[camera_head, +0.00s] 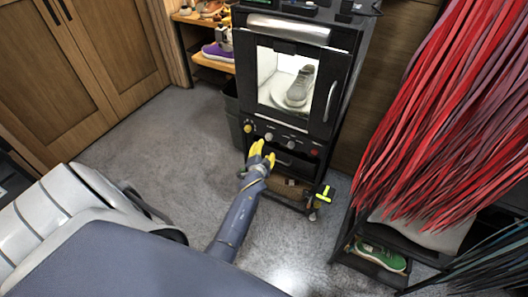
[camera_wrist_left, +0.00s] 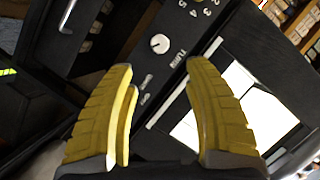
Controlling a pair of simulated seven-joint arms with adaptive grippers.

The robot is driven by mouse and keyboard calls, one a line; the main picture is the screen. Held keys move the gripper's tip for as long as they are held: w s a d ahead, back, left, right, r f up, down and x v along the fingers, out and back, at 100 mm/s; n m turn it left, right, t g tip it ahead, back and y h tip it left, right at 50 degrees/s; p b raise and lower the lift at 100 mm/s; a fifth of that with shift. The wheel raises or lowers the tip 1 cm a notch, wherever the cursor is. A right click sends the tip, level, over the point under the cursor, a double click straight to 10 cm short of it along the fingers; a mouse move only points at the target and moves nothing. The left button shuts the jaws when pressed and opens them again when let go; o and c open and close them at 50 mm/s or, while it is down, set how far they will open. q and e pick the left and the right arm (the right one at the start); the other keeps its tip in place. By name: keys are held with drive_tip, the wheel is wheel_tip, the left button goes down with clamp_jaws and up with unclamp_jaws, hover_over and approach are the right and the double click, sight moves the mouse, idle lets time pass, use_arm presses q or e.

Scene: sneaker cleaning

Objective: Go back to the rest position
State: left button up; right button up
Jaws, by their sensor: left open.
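My left gripper (camera_head: 261,155) is in front of the black cleaning machine (camera_head: 342,90), just below its row of knobs. In the left wrist view its yellow fingers (camera_wrist_left: 160,68) are spread wide with nothing between them. A white knob (camera_wrist_left: 159,43) and the machine's dark panel lie beyond the fingertips. A grey sneaker (camera_head: 299,86) stands on a white round plate inside the machine, seen through the lit window or opening. My right gripper is not in view.
A wooden shelf (camera_head: 208,61) with a purple sneaker (camera_head: 218,51) stands left of the machine. Red hanging strips (camera_head: 440,110) fill the right side. A green shoe (camera_head: 381,257) lies low at right. A yellow-green item (camera_head: 324,196) is at the machine's lower right. Grey floor is open at left.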

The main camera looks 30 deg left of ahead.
use_arm(q)
drive_tip(key=shift+s+d, duration=0.1)
drive_tip(key=shift+s, duration=0.05)
idle(0.4)
drive_tip(key=s+d+f+n+g+h, duration=0.1)
drive_tip(key=s+d+f+h, duration=0.2)
drive_tip(key=f, duration=0.5)
drive_tip(key=s+d+f+n+g, duration=0.1)
drive_tip(key=s+d+f+g, duration=0.15)
drive_tip(key=d+f, duration=0.45)
drive_tip(key=s+d+f+g+h, duration=0.2)
drive_tip(key=s+d+f+g, duration=0.1)
drive_tip(key=s+f, duration=1.25)
drive_tip(key=s+f+g, duration=0.2)
drive_tip(key=s+f, duration=0.2)
drive_tip(key=s, duration=0.8)
drive_tip(key=s+d+f+g, duration=0.1)
drive_tip(key=s+f, duration=0.4)
drive_tip(key=s, duration=0.8)
drive_tip(key=s+f+g, duration=0.3)
drive_tip(key=s+f, duration=0.1)
drive_tip(key=s, duration=0.9)
drive_tip(key=shift+d+f+h, duration=0.3)
drive_tip(key=shift+d+h, duration=0.1)
